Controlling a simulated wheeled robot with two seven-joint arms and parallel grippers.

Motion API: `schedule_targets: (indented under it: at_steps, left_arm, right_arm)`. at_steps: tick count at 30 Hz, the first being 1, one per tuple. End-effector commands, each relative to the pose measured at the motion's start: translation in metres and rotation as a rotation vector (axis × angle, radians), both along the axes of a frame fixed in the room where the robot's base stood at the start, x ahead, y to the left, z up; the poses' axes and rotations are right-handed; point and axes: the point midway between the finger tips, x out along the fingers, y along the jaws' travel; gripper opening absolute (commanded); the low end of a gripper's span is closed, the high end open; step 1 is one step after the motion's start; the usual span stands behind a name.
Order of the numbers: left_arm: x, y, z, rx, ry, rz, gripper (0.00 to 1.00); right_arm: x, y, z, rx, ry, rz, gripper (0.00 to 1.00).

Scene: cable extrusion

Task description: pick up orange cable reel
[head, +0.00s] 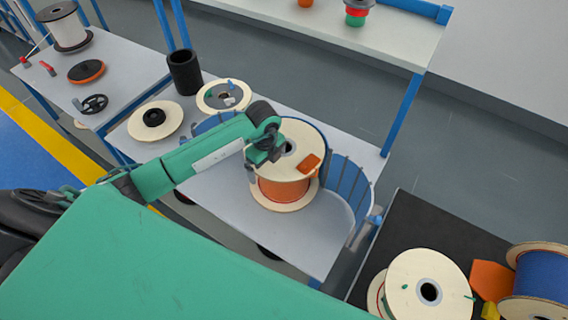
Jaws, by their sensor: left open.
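The orange cable reel (284,188) stands upright on the grey table, with pale round flanges above and below its orange winding. An orange tag-like piece (310,163) lies on its top flange. My left gripper (252,170) is at the reel's left side, its arm reaching in from the left over the table. It is open, and its fingers are partly hidden under the wrist, so I cannot tell whether they touch the reel. My right gripper is not in view.
A curved blue slatted guard (349,186) stands close behind and right of the reel. A black cylinder (184,72) and pale discs (154,121) are at the table's left. More reels (428,285) sit on a dark surface at lower right.

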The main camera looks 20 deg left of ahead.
Motion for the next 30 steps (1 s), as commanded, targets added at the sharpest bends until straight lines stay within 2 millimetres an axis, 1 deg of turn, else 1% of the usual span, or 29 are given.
schedule_targets:
  at_steps: [3, 8, 9, 11, 12, 17, 18, 20, 30]
  left_arm:
    - [-0.0001, 0.0004, -0.006, 0.001, 0.0, 0.0, 1.0]
    - [0.0, 0.0004, -0.0063, 0.001, 0.0, 0.0, 1.0]
    - [0.0, 0.0003, -0.0063, 0.001, 0.0, 0.0, 0.96]
    - [0.0, 0.0003, -0.0062, 0.001, 0.0, 0.0, 0.84]
    - [0.0, 0.0004, -0.0061, 0.001, 0.0, 0.0, 0.76]
    - [0.0, 0.0003, -0.0059, 0.001, 0.0, 0.0, 0.45]
    - [0.0, 0.0003, -0.0059, 0.001, 0.0, 0.0, 0.37]
    - [0.0, 0.0003, -0.0058, 0.001, 0.0, 0.0, 0.25]
    - [0.0013, 0.0002, -0.0016, -0.001, -0.005, 0.0, 0.25]
  right_arm:
    - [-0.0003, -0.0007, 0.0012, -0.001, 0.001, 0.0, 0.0]
    - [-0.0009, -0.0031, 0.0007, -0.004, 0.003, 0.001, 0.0]
    - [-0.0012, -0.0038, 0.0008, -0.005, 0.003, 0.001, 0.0]
    - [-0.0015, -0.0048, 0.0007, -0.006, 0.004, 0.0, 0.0]
    - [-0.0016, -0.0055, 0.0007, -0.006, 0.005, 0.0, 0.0]
    - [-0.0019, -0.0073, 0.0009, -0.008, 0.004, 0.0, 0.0]
    - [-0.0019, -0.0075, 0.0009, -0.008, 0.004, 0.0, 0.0]
    - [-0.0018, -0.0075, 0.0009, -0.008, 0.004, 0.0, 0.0]
    - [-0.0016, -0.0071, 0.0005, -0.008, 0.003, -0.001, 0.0]
